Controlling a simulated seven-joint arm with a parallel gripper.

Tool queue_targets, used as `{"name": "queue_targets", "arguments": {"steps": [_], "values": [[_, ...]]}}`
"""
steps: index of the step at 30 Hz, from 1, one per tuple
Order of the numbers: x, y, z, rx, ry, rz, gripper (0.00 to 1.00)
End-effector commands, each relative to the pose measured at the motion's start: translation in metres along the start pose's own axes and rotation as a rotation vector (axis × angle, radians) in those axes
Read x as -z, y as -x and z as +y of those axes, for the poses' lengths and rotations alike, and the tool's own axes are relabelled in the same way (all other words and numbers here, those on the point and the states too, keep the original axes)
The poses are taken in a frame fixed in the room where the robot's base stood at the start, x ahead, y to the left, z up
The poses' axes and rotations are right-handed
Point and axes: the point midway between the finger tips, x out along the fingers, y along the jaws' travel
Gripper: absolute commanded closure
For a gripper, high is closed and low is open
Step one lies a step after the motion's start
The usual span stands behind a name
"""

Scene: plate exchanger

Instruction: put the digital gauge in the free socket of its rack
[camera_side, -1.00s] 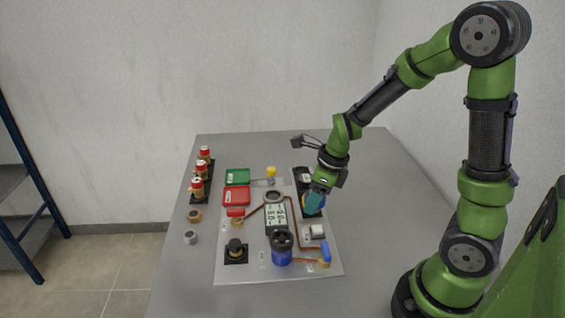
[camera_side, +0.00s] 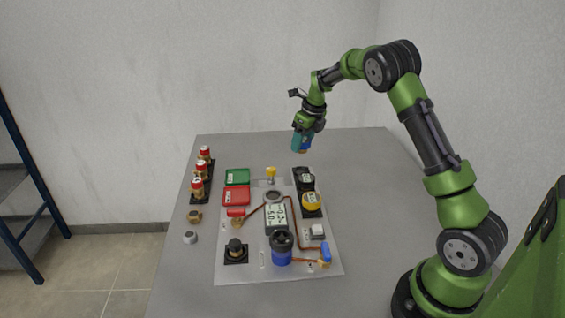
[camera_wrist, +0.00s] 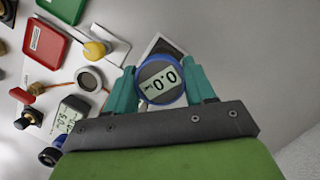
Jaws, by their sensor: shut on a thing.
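The digital gauge (camera_wrist: 160,82), round and blue with a display reading about 0.0, is between the teal fingers of my gripper (camera_wrist: 163,88) in the wrist view. My gripper (camera_side: 302,143) is shut on it, raised above the table past the far end of the black rack (camera_side: 297,170) in the side view. The gauge's lower end shows small under the fingers there. The rack holds a dark round piece (camera_side: 307,180) and a yellow round gauge (camera_side: 311,201). I cannot tell which socket is free. In the wrist view the held gauge hides much of what lies below.
A light panel (camera_side: 232,270) beside the rack carries a ring port (camera_side: 273,196), a display box (camera_side: 276,217), copper pipes and a blue valve (camera_side: 282,250). Green (camera_side: 237,177) and red (camera_side: 236,196) trays stand left. The table's far right is clear.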

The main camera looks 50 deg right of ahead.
Motion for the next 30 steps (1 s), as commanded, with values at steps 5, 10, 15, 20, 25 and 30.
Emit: {"name": "queue_targets", "arguments": {"steps": [5, 10, 15, 20, 25, 30], "values": [[0.009, -0.029, 0.0, 0.0, -0.001, 0.001, 0.84], [0.013, -0.045, 0.0, 0.0, -0.001, -0.001, 0.84], [0.019, -0.067, 0.0, 0.0, -0.001, 0.0, 0.84], [0.02, -0.072, 0.0, 0.001, 0.0, -0.003, 0.84], [0.02, -0.072, 0.0, 0.001, 0.0, -0.003, 0.84], [0.021, -0.075, 0.0, 0.001, 0.001, -0.002, 0.4]]}}
